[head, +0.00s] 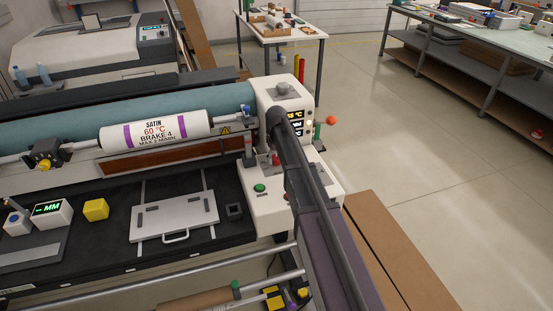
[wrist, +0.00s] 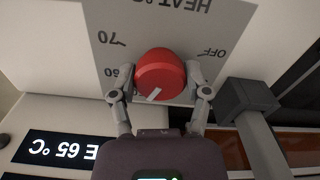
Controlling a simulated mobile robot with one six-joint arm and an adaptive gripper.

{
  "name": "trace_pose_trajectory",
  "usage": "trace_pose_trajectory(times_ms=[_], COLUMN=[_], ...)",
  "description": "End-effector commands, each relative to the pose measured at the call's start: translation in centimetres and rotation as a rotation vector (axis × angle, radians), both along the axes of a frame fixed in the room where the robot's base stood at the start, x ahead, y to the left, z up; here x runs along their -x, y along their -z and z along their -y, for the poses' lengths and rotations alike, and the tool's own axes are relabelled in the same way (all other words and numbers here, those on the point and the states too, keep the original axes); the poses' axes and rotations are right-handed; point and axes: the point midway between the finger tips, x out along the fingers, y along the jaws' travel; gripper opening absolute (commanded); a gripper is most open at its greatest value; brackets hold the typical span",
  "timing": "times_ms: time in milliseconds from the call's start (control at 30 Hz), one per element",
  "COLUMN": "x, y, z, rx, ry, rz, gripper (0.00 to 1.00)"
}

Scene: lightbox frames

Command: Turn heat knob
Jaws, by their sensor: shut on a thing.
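The red heat knob (wrist: 160,68) sits on a grey dial plate (wrist: 128,22) in the wrist view. The plate shows HEAT, 70, 60 and OFF, upside down in this view. My gripper (wrist: 161,86) is shut on the knob, with one grey finger on each side. The knob's white pointer mark faces the lower left of the picture, on the side of the 60. A dark display (wrist: 80,150) at the lower left shows 65 °C, partly cut off. In the head view my arm reaches the white control housing (head: 284,92); the knob cannot be made out there.
A dark grey block on a bar (wrist: 248,100) stands close right of my gripper in the wrist view. A green button (head: 260,188) is beside my arm. Open floor lies right.

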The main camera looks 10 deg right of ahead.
Motion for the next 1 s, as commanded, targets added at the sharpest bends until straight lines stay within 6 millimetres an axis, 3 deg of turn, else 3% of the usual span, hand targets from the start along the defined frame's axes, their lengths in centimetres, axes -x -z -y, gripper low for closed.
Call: trace_pose_trajectory(times_ms=[133, 167, 267, 1000], x=[0.11, 0.11, 0.10, 0.03], y=[0.05, 0.05, 0.04, 0.01], z=[-0.05, -0.05, -0.05, 0.00], rx=[-0.002, -0.002, -0.001, 0.000], ry=[0.001, 0.001, 0.001, 0.054], rz=[-0.002, -0.002, -0.001, -0.001], gripper=[0.14, 0.65, 0.94, 0.96])
